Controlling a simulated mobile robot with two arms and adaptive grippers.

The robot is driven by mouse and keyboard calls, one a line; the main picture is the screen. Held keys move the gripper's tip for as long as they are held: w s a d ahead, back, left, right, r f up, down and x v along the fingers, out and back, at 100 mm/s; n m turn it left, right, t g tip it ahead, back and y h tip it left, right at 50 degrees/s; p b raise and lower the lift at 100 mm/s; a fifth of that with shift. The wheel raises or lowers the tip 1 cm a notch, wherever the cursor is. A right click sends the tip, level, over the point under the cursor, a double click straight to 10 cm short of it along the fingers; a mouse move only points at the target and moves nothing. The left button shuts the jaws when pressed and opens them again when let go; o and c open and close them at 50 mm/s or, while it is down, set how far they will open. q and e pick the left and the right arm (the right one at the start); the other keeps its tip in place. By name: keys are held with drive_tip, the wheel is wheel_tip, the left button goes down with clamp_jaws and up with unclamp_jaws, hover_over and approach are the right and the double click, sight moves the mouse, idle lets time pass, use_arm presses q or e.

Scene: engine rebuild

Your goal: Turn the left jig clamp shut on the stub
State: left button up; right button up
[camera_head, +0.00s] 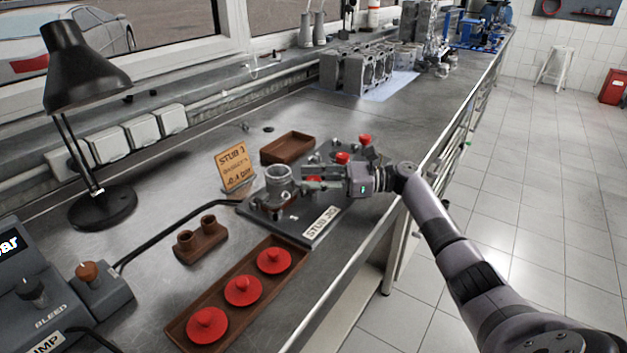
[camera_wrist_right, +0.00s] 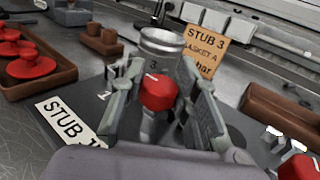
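The stub (camera_head: 279,182) is a grey metal cylinder with an open top, upright in the dark jig (camera_head: 285,232) labelled "STUB JIG". It also shows in the right wrist view (camera_wrist_right: 162,45). My right gripper (camera_head: 308,180) reaches it from the right, low over the jig. In the right wrist view its two fingers (camera_wrist_right: 168,98) stand apart, one on each side of a red clamp knob (camera_wrist_right: 158,92) in front of the stub. A gap shows by the right finger; contact on the left is unclear. My left gripper is not in view.
More red knobs (camera_head: 342,158) stand just behind my right gripper. A brown tray (camera_head: 178,328) holds red knobbed discs at the front. An orange "STUB 3" card (camera_head: 232,167) and an empty brown tray (camera_head: 287,147) stand behind the jig. A black lamp (camera_head: 100,208) is at left.

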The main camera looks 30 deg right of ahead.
drive_tip(key=o, duration=0.5)
drive_tip(key=shift+c, duration=0.2)
drive_tip(key=v, duration=1.2)
